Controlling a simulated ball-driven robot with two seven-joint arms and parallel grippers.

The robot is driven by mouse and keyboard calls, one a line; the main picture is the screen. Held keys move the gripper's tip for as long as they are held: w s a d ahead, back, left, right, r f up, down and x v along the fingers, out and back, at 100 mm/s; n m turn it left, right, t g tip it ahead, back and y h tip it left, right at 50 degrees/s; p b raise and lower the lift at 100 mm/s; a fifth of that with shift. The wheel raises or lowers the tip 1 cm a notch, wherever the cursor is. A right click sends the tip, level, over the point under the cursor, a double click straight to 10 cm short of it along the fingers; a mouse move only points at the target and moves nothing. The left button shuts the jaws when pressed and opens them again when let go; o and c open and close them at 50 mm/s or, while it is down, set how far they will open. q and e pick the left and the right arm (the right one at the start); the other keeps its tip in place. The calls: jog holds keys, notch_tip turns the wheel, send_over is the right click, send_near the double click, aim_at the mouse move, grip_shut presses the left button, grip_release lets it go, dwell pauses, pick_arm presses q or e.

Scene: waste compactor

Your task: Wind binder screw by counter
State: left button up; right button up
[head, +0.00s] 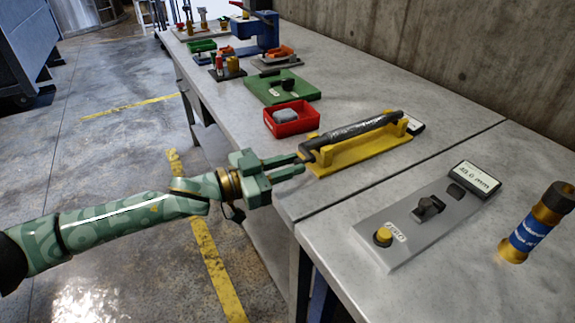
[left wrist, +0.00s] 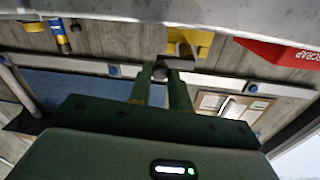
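A dark grey rod, likely the binder screw (head: 350,132), lies along a yellow cradle (head: 365,152) on the bench. My left gripper (head: 303,163) is level at the bench's front edge, close to the rod's near end. Its two fingers stand apart. In the left wrist view, the rod's end (left wrist: 162,73) shows between and just beyond the fingertips (left wrist: 161,72); I cannot tell whether they touch it. A white display (head: 475,179), possibly the counter, stands at the back of a grey panel; its text is too small to read. My right gripper is not in view.
The grey panel (head: 408,232) carries a dark knob (head: 429,207) and yellow button (head: 383,236). A brass cylinder with a blue band (head: 532,230) stands right. A red tray (head: 291,119) and green plate (head: 282,88) lie farther left. A concrete wall (head: 450,50) backs the bench.

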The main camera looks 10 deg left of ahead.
pick_arm(q)
grip_shut()
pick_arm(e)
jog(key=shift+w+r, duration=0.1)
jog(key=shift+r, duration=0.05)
pick_arm(q)
jog(key=shift+m+p, duration=0.6)
jog(key=shift+f+m+p, duration=0.4)
jog(key=shift+m+p, duration=0.4)
jog(key=shift+m, duration=0.2)
jog(key=shift+w+a+f+m+p, duration=0.1)
jog(key=shift+f+m+p, duration=0.3)
jog(key=shift+m, duration=0.55)
jog(key=shift+w+a+f+m+p, duration=0.1)
jog(key=shift+f+m+p, duration=0.3)
jog(key=shift+m, duration=0.55)
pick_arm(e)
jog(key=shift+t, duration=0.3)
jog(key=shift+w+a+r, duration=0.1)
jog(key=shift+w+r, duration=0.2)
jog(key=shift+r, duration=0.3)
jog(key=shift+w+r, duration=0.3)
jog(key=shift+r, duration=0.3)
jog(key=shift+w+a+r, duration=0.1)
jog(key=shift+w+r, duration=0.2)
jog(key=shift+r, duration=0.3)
pick_arm(q)
jog(key=shift+y, duration=0.3)
